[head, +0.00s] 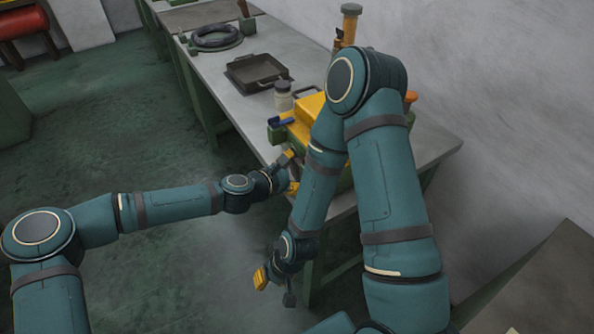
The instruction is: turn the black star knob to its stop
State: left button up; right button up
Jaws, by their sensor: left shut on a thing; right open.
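My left gripper (291,172) is at the front of a yellow and green machine (312,108) on the bench. Its fingers are shut on what I take to be the black star knob, which is too small and covered to make out. How far the knob is turned cannot be seen. My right arm hides much of the machine. My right gripper (275,287) hangs low in front of the bench, open and empty, its two fingertips apart.
The grey bench (222,84) runs back to the left. On it are a dark square tray (257,73), a coiled black ring (215,37), a jar (283,96) and a tall orange-brown tool (350,24). A wall stands on the right.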

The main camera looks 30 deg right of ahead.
pick_arm(q)
jog(key=shift+f+b, duration=0.1)
jog(key=shift+b, duration=0.5)
jog(key=shift+m+t, duration=0.3)
jog(key=shift+m, duration=0.1)
jog(key=o, duration=1.1)
jog(key=shift+d, duration=0.1)
jog(key=v, duration=1.2)
